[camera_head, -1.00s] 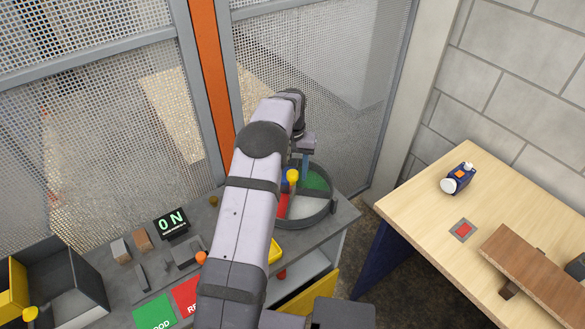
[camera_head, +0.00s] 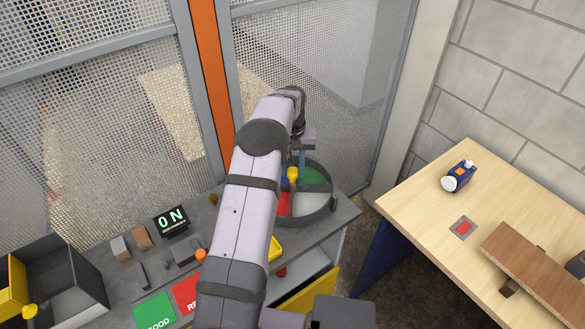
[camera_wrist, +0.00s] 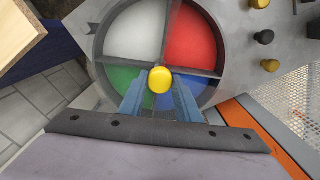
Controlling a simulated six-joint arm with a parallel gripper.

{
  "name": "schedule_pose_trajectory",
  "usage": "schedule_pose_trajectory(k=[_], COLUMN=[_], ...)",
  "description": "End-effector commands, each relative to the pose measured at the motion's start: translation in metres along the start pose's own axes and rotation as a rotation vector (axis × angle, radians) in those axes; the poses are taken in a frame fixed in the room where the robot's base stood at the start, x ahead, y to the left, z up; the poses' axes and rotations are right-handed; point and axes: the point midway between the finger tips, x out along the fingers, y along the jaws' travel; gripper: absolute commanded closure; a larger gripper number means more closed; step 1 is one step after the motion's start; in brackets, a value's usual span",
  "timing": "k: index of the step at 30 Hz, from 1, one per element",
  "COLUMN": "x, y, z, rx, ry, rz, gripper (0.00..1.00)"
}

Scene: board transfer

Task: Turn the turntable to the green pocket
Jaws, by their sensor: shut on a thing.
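The turntable (camera_head: 331,206) is a round grey tray split by dividers into coloured pockets. In the wrist view its rim (camera_wrist: 97,42) surrounds a white pocket (camera_wrist: 137,32), a red pocket (camera_wrist: 191,42), a green pocket (camera_wrist: 122,77) and a blue pocket (camera_wrist: 194,83). The green pocket also shows in the head view (camera_head: 318,175), at the far side. My gripper (camera_wrist: 160,88) is shut on the yellow knob (camera_wrist: 160,79), which stands over the turntable. In the head view the knob (camera_head: 292,173) shows beside my arm, which hides the turntable's left part.
The turntable sits on a grey bench with a display reading "0 N" (camera_head: 171,222), a green card (camera_head: 155,311) and an open grey bin (camera_head: 88,290). A mesh fence (camera_head: 320,60) stands behind. A wooden table (camera_head: 415,205) is at the right, with a gap between.

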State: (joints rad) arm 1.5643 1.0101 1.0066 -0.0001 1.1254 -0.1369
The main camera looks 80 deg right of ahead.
Motion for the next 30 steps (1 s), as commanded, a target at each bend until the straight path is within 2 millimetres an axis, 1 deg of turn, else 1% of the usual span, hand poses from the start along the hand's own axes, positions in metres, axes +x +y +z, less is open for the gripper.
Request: schedule_pose_trajectory(k=[30], x=[-0.0017], y=[-0.0003], z=[-0.0008], rx=[-0.938], ry=[0.003], rz=[0.001], gripper=[1.00])
